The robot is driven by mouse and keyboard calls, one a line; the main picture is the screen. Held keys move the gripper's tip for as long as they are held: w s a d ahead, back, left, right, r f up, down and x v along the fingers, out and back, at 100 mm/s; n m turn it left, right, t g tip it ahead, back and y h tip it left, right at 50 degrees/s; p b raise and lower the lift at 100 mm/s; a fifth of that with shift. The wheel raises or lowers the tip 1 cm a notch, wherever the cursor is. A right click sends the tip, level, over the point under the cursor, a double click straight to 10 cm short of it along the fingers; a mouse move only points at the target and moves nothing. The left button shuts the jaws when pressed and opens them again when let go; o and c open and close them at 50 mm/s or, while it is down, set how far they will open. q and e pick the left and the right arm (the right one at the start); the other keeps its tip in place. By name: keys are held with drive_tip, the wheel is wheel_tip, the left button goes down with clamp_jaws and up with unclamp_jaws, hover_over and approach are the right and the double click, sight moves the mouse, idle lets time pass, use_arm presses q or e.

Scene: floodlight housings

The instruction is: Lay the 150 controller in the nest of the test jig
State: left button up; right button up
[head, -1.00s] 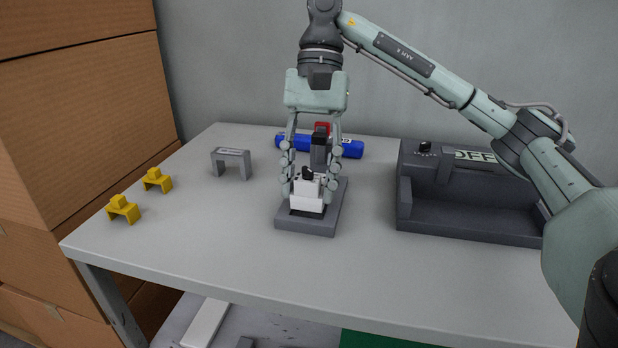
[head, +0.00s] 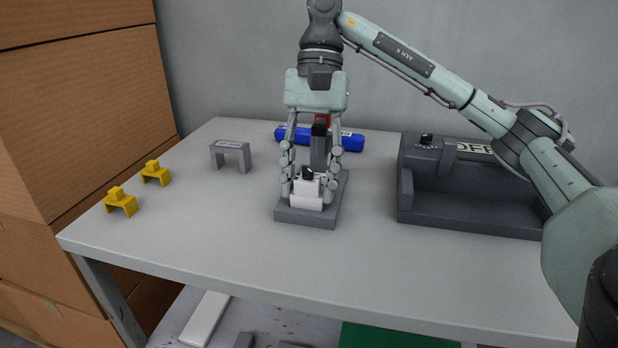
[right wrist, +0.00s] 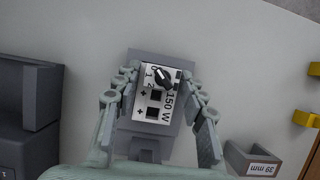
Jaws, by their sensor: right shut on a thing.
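The 150 controller (head: 307,194) is a white block with a black knob. In the right wrist view its face (right wrist: 150,98) reads "150 W" and has dark square openings. My right gripper (head: 308,188) is shut on it, with fingers on both its sides. The controller is upright over a grey base plate (head: 300,217) with a dark upright post behind it, which looks like the test jig. The nest is hidden under the controller, so I cannot tell whether it is seated or just above. My left gripper is not in view.
A grey bridge-shaped block (head: 231,148) marked "39 mm" and two yellow blocks (head: 120,203) stand to the left. A blue cylinder (head: 352,142) lies behind the jig. A dark grey open housing (head: 470,228) marked "OFF" stands at right. The table front is clear.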

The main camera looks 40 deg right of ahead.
drive_tip(key=o, duration=1.3)
drive_tip(key=shift+c, duration=0.2)
drive_tip(key=shift+r, duration=0.1)
drive_tip(key=v, duration=1.1)
drive_tip(key=shift+r, duration=0.4)
drive_tip(key=shift+w, duration=0.1)
